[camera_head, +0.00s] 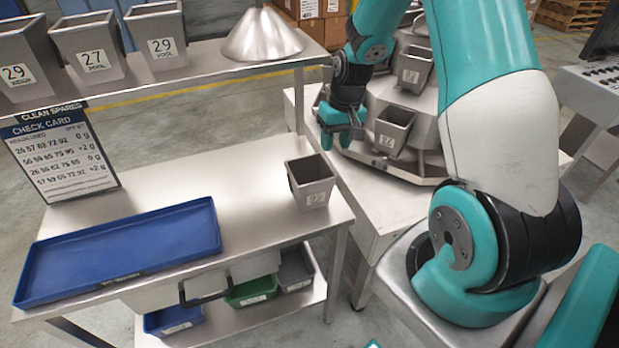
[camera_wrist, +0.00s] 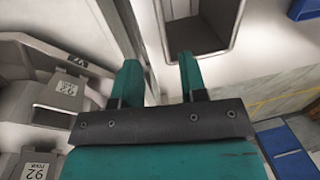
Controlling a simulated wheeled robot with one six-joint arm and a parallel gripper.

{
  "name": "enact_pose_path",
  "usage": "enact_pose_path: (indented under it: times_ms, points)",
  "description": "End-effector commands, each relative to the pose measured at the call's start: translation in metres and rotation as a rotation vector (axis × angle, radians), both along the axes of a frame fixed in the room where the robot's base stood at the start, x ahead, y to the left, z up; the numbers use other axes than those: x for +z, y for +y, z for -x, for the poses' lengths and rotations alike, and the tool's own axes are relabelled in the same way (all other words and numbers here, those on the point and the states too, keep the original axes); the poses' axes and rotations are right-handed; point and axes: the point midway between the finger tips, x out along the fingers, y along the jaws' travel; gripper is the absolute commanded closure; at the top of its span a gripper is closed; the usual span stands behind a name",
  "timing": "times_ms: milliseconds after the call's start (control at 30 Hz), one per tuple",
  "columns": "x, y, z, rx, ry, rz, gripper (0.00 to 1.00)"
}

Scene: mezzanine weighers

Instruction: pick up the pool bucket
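My gripper (camera_head: 343,122) hangs at the left side of the weigher, above the gap beside the bench. Its two teal fingers stand apart with nothing between them in the wrist view (camera_wrist: 158,75). A grey, open-topped bucket (camera_head: 312,185) stands upright on the bench below and nearer the camera; its label is too small to read surely. What looks like the same bucket lies beyond the fingers in the wrist view (camera_wrist: 198,25).
The weigher (camera_head: 435,165) carries more grey buckets (camera_head: 393,130) close to my gripper. A blue tray (camera_head: 125,250) covers the bench's front left. A check card (camera_head: 65,155) stands behind it. The bench between tray and bucket is clear. Coloured bins (camera_head: 252,291) sit underneath.

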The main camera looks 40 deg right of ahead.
Motion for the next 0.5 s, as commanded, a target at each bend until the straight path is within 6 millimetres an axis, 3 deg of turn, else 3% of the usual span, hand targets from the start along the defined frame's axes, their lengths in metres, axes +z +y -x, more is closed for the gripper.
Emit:
enact_pose_path:
  times_ms: [200,500]
  points:
    - [-0.041,0.007,-0.001,0.002,0.005,-0.001,0.61]
    - [-0.062,0.011,-0.003,0.001,0.003,-0.001,0.61]
